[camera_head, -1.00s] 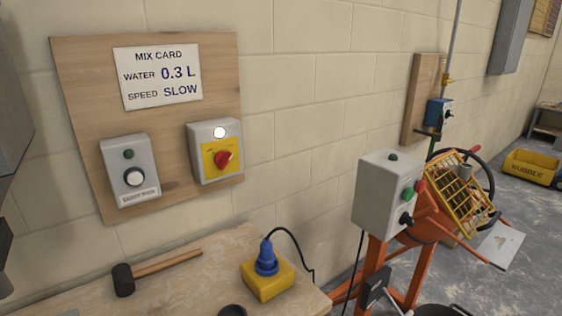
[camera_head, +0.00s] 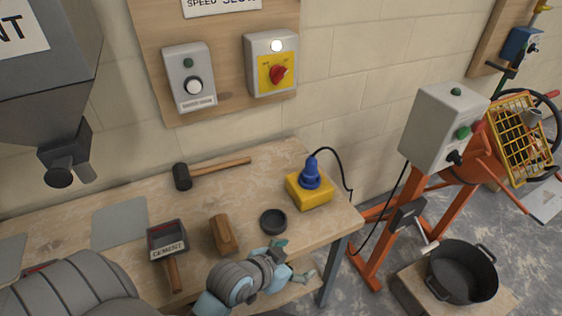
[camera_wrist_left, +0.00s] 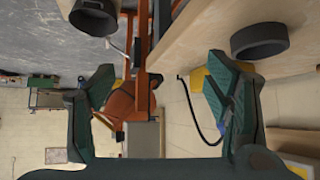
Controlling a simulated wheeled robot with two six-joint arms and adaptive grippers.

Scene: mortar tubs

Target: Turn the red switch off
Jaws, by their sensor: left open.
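The red switch (camera_head: 278,75) is a rotary knob on a yellow plate, on the grey box (camera_head: 259,47) fixed to the wooden wall board. A white lamp (camera_head: 277,46) above it looks lit. I cannot read the knob's setting. My left gripper (camera_head: 292,261) is low at the bench's front edge, well below the switch and apart from it. In the left wrist view its two fingers (camera_wrist_left: 160,88) are spread with nothing held between them. The switch does not show in that view. My right gripper is not in view.
On the bench (camera_head: 290,160) are a mallet (camera_head: 183,177), a yellow socket block (camera_head: 310,193) with blue plug, a black ring (camera_head: 273,221), a wooden block (camera_head: 223,235) and a cement scoop (camera_head: 167,239). A grey hopper (camera_head: 50,65) hangs left. An orange mixer (camera_head: 480,160) stands right.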

